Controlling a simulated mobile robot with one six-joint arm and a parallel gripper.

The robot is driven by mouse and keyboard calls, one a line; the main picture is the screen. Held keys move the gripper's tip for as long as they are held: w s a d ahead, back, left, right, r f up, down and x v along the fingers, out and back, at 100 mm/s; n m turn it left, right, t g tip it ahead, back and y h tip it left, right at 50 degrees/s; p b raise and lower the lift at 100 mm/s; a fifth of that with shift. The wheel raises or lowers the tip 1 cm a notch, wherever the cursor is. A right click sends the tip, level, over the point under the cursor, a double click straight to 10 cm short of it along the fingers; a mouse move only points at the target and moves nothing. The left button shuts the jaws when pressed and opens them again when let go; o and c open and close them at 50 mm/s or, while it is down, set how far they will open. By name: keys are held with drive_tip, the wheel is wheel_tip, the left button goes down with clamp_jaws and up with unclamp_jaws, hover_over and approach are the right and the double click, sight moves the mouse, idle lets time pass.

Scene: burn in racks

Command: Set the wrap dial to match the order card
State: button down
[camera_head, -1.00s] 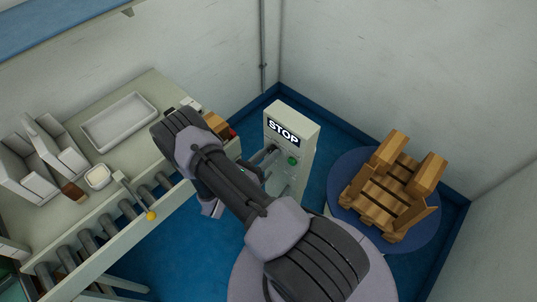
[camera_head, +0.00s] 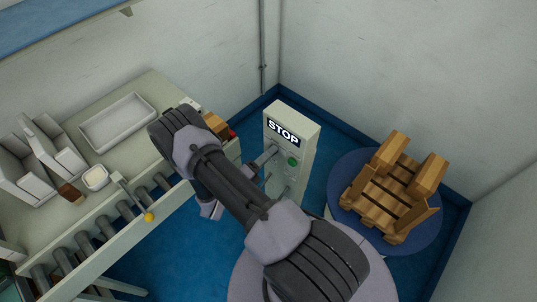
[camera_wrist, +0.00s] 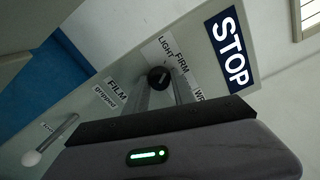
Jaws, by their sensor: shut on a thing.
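The control post (camera_head: 298,126) has a pale face with a STOP sign (camera_head: 284,132) at its top and a green button (camera_head: 292,161). In the wrist view a small round dark dial (camera_wrist: 158,76) sits between my fingertips, under the labels LIGHT and FIRM (camera_wrist: 173,56). My gripper (camera_wrist: 163,88) is shut on the dial. The label beginning "WR" (camera_wrist: 197,95) is partly hidden by my finger. The dial's pointer cannot be made out. In the head view my arm hides part of the post's face. I cannot make out an order card.
A FILM label (camera_wrist: 116,88) and a lever with a white ball end (camera_wrist: 32,158) lie left of the dial. A wooden pallet-like stack (camera_head: 393,190) stands on a round blue turntable (camera_head: 346,163) at right. A roller conveyor (camera_head: 107,226) and bench with a white tray (camera_head: 118,121) are at left.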

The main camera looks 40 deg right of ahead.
drive_tip(key=shift+n, duration=1)
drive_tip(key=c, duration=1.1)
unclamp_jaws()
drive_tip(key=shift+o, duration=0.2)
drive_tip(key=s+a+p, duration=0.1)
drive_tip(key=a+p, duration=0.1)
drive_tip(key=a, duration=1.5)
drive_tip(key=shift+s+a+p, duration=0.2)
drive_tip(key=shift+p, duration=0.15)
